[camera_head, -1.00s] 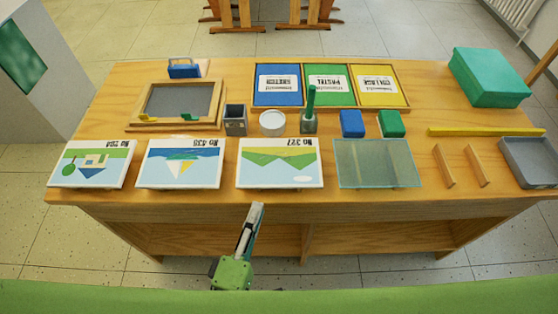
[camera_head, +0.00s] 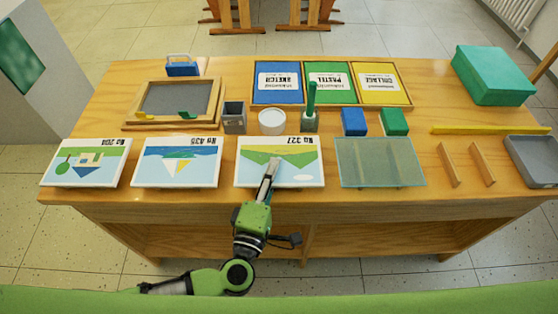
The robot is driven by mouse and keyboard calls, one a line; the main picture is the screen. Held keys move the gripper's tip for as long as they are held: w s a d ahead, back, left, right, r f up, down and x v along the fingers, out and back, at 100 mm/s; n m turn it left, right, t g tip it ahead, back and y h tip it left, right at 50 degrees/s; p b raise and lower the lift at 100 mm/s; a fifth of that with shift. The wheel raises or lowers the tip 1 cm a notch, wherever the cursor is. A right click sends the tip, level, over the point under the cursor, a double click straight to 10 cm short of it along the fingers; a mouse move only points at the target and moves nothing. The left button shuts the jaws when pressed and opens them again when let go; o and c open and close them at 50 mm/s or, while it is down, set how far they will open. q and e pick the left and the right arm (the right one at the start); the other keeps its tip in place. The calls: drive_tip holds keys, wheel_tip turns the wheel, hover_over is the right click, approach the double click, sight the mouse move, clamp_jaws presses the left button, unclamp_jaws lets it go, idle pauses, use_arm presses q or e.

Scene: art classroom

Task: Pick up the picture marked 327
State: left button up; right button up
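My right gripper is not in view.
A house picture (camera_head: 86,153) lies at the far left and a glassy greenish panel (camera_head: 380,162) to the right. Behind stand a grey cup (camera_head: 234,122), a white jar (camera_head: 271,122), a green-handled tool (camera_head: 310,118) and blue (camera_head: 353,121) and green (camera_head: 394,121) blocks.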

use_arm(q)
clamp_jaws()
drive_tip(key=shift+r, duration=0.1)
